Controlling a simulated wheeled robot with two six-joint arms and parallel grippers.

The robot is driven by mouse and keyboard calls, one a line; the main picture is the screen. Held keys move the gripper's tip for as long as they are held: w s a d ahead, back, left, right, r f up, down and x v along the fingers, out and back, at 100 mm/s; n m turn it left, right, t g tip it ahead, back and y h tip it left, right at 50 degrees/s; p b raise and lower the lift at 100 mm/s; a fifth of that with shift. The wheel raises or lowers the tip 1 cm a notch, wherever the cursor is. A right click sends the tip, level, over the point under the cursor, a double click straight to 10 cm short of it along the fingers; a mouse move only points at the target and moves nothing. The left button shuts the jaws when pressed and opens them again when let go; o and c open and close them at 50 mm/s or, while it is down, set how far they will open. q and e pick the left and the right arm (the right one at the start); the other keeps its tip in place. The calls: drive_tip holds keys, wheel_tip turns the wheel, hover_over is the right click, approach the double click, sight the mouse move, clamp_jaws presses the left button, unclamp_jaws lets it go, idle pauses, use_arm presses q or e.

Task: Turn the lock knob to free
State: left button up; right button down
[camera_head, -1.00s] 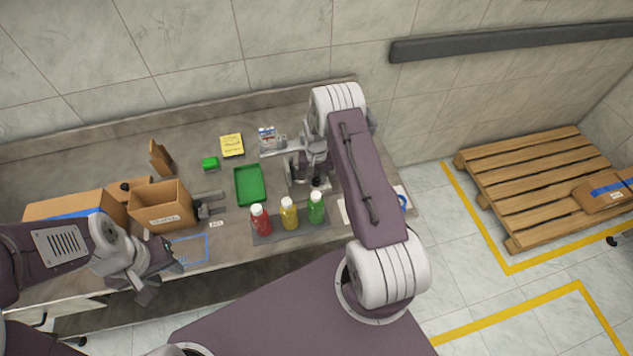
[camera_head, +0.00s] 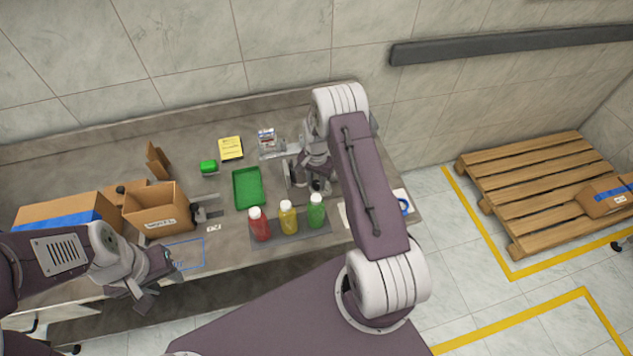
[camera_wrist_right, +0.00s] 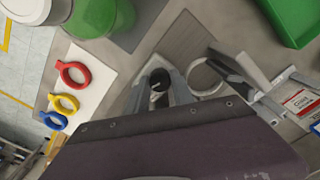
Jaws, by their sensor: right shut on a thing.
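The lock knob (camera_wrist_right: 157,84) is a small dark round knob on a pale base, seen in the right wrist view. My right gripper (camera_wrist_right: 160,92) is shut on it, with a finger on each side. In the head view my right gripper (camera_head: 316,182) is above the back right of the bench and its arm partly hides the feeder (camera_head: 273,154). The knob's markings cannot be read. My left gripper (camera_head: 152,281) is open and empty at the bench's front left edge, away from the knob.
Red (camera_head: 259,226), yellow (camera_head: 288,218) and green (camera_head: 316,212) bottles stand in front of the right gripper. A green tray (camera_head: 248,188) and cardboard box (camera_head: 157,211) are to the left. Coloured rings (camera_wrist_right: 73,74) lie beside the bottles in the wrist view.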

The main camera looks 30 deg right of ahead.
sight(317, 183)
drive_tip(key=c, duration=1.1)
unclamp_jaws()
drive_tip(key=shift+r, duration=0.1)
wheel_tip(317, 183, up, 8)
drive_tip(key=shift+f+b, duration=0.1)
drive_tip(key=shift+b, duration=1.05)
drive_tip(key=shift+r, duration=0.55)
